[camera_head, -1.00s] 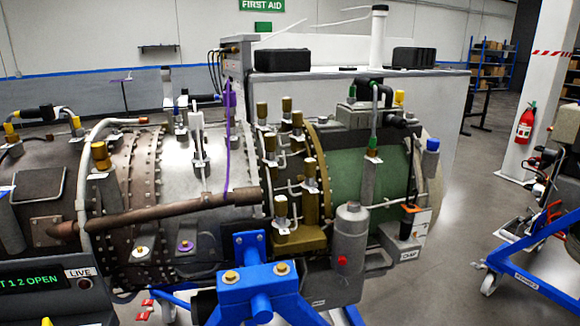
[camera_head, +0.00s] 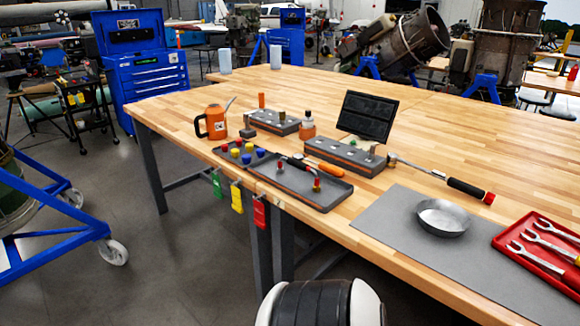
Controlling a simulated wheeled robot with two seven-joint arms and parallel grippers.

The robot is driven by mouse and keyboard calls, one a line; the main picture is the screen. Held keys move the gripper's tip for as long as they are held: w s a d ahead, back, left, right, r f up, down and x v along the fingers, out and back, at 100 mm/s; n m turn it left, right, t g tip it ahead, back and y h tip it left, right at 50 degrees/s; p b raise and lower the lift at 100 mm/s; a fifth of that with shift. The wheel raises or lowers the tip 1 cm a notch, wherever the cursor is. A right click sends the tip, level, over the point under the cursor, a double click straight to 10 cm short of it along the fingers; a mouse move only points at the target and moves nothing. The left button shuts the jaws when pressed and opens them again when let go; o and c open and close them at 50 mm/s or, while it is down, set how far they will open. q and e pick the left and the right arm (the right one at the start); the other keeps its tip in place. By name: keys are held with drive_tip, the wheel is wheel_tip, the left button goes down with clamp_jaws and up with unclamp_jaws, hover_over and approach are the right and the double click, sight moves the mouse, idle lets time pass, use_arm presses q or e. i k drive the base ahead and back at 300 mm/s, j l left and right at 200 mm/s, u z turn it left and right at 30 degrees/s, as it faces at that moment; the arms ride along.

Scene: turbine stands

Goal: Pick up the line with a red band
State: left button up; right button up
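I cannot pick out a line with a red band for certain. A dark tray (camera_head: 300,199) at the front edge of the wooden workbench (camera_head: 210,102) holds small upright pieces with red parts, such as a red-marked piece (camera_head: 316,185); they are too small to tell apart. A long tool with a black grip (camera_head: 466,188) and a red end lies on the bench to the right. Neither of my grippers is in view.
A grey mat (camera_head: 385,225) bears a metal bowl (camera_head: 443,218); a red tool tray (camera_head: 515,256) is at right. An orange mug (camera_head: 212,122), grey blocks and colored caps stand left. Tags hang from the front edge. A blue wheeled stand (camera_head: 50,255) is at left.

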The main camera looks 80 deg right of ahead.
sight(296, 163)
drive_tip(key=z, duration=2.55)
drive_tip(key=i+j, duration=0.4)
drive_tip(key=u, duration=0.05)
